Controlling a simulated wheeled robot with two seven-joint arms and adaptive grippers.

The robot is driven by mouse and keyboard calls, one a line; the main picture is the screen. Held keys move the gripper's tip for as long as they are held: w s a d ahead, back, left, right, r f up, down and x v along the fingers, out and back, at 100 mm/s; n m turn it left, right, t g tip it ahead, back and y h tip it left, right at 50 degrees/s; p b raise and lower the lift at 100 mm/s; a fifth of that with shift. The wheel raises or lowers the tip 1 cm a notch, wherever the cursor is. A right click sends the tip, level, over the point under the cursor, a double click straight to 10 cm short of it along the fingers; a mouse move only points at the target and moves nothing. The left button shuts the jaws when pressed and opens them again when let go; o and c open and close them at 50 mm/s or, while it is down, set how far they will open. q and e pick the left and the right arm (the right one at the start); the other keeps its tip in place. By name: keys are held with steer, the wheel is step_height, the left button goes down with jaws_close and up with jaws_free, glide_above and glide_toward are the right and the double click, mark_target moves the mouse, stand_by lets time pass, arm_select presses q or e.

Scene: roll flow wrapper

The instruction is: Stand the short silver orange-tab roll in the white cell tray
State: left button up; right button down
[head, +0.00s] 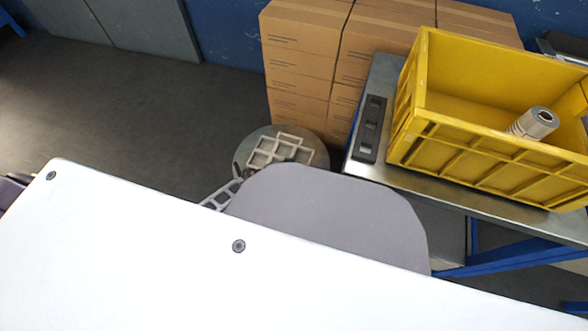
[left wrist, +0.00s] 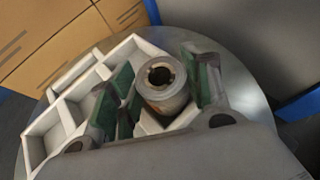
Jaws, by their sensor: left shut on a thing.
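The white cell tray (head: 283,150) stands on a round grey table. It also shows in the left wrist view (left wrist: 62,112), with its open cells to the left of the roll. A short silver roll (left wrist: 163,98) is upright between the green-padded fingers of my left gripper (left wrist: 160,80), which is shut on it. The roll is over or inside a cell at the tray's right part; its lower end is hidden, so I cannot tell if it touches the floor. In the head view, my left gripper is mostly hidden. My right gripper is out of view.
A yellow crate (head: 490,158) with another silver roll (head: 537,122) in it stands on a metal bench (head: 374,87) at the right. A dark slotted block (head: 371,130) lies beside the crate. Stacked cardboard boxes (head: 300,55) stand behind the round table (head: 318,160).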

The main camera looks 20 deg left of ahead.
arm_select(q)
steer(key=shift+f, duration=0.15)
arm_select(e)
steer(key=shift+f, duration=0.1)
arm_select(q)
steer(key=o, duration=1.1)
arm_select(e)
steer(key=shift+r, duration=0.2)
arm_select(q)
steer(key=p+v, duration=0.3)
steer(key=v, duration=0.6)
steer(key=shift+r, duration=0.25)
steer(key=shift+p+v, duration=0.35)
steer(key=shift+v, duration=1.15)
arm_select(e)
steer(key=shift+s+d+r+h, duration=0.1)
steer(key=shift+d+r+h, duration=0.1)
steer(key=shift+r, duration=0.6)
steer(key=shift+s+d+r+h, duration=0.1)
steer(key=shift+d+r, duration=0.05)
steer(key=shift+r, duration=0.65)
